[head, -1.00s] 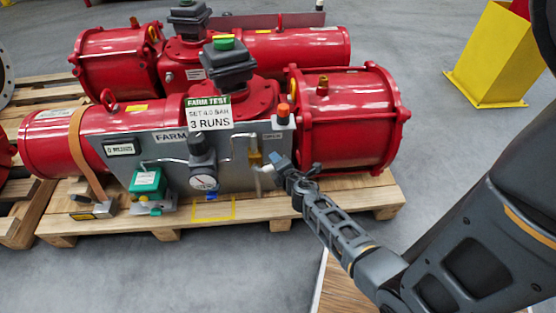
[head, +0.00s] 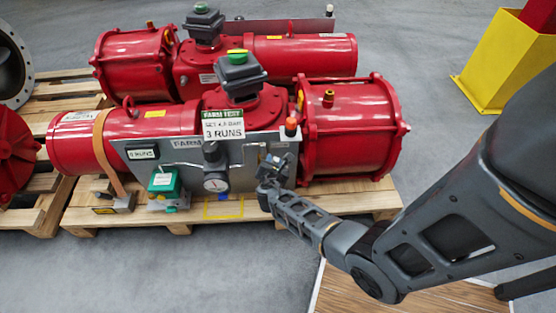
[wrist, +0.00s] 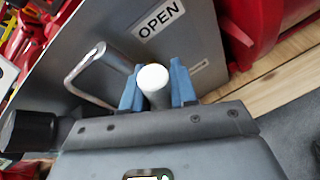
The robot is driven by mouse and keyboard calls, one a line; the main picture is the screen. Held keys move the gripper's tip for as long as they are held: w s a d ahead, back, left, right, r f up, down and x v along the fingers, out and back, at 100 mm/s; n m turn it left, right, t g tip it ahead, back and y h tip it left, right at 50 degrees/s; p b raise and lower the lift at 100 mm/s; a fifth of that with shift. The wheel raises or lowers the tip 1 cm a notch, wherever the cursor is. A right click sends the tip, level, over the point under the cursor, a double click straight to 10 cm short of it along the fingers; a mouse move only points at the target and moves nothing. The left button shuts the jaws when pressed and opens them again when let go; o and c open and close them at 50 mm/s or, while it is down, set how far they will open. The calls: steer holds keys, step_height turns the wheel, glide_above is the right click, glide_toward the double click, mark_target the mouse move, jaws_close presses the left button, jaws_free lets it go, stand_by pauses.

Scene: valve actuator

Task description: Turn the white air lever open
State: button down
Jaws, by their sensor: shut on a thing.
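The white air lever (wrist: 152,78) shows end-on in the wrist view as a round white tip. My gripper (wrist: 156,85) is shut on it, with one blue finger on each side. In the head view my gripper (head: 273,166) is at the right part of the grey panel (head: 244,160), below the orange-topped fitting. The gripper hides the lever and its valve there. An "OPEN" label (wrist: 160,18) is on the panel beyond the lever in the wrist view.
A bent metal pipe (wrist: 90,70) runs close to the left finger. A red cylinder (head: 350,135) stands close on the right. The pallet (head: 340,200) lies below.

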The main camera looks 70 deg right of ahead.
steer(key=shift+w+a+r+n+g+h, duration=0.15)
steer(key=shift+w+a+n+g+h, duration=0.15)
steer(key=shift+w+n+g, duration=0.35)
steer(key=shift+w+a+r+n+g+h, duration=0.15)
steer(key=shift+w+a+n+g+h, duration=0.1)
steer(key=shift+w+n+g, duration=0.35)
steer(key=shift+w+n, duration=0.1)
steer(key=shift+n, duration=0.15)
steer(key=c, duration=1)
jaws_free()
steer(key=shift+r, duration=0.1)
steer(key=p+v, duration=0.2)
steer(key=v, duration=0.5)
steer(key=shift+a, duration=0.4)
